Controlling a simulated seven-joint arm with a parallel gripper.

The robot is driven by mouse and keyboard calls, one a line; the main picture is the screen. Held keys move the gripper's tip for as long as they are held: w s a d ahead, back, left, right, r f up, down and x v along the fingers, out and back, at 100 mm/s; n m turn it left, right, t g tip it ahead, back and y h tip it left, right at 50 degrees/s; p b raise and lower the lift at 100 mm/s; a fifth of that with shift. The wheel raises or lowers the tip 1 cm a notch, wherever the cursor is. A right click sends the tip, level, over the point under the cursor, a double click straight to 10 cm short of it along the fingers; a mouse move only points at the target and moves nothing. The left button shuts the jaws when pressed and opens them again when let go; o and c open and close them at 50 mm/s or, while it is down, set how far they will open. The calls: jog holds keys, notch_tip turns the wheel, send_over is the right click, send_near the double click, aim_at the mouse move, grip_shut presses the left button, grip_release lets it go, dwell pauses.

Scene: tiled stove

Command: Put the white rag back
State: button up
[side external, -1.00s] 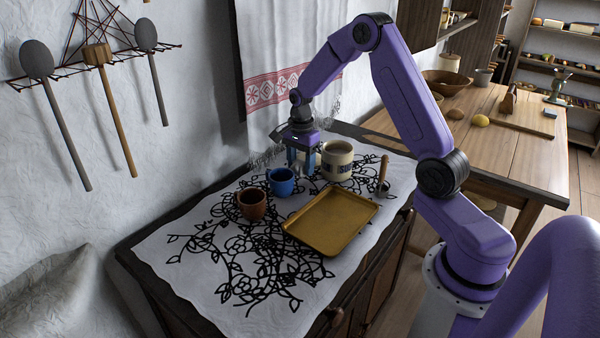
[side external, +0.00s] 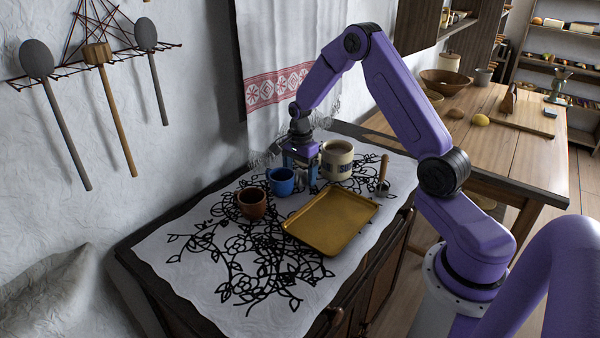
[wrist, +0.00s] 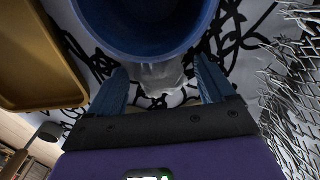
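A small pale, crumpled-looking thing (wrist: 160,76), which may be the white rag, shows between my fingers in the wrist view, partly covered by the blue mug (wrist: 145,22). I cannot tell whether the fingers touch it. My gripper (side external: 301,179) is low over the patterned cloth, just behind and right of the blue mug (side external: 281,182). Its two blue fingers are spread apart in the wrist view (wrist: 162,70). A large white towel with a red band (side external: 280,88) hangs on the wall behind.
A brown cup (side external: 251,203) stands left of the blue mug. A cream mug (side external: 337,160) stands close to the right of my gripper. A golden tray (side external: 330,222) lies in front. The front left of the patterned cloth (side external: 195,265) is clear.

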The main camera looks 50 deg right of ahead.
aim_at(300, 171)
jog(key=shift+r, duration=0.1)
notch_tip(300, 171, up, 12)
jog(key=s+a+r+n, duration=0.3)
jog(key=s+a+n, duration=0.2)
jog(key=a+n, duration=0.45)
jog(key=s+a+r+n, duration=0.1)
jog(key=s+a+n, duration=1.05)
jog(key=s, duration=0.45)
jog(key=s+n, duration=0.9)
jog(key=s, duration=0.3)
jog(key=shift+s+d+f+n, duration=0.3)
jog(key=shift+d+f, duration=0.05)
jog(key=shift+f, duration=0.05)
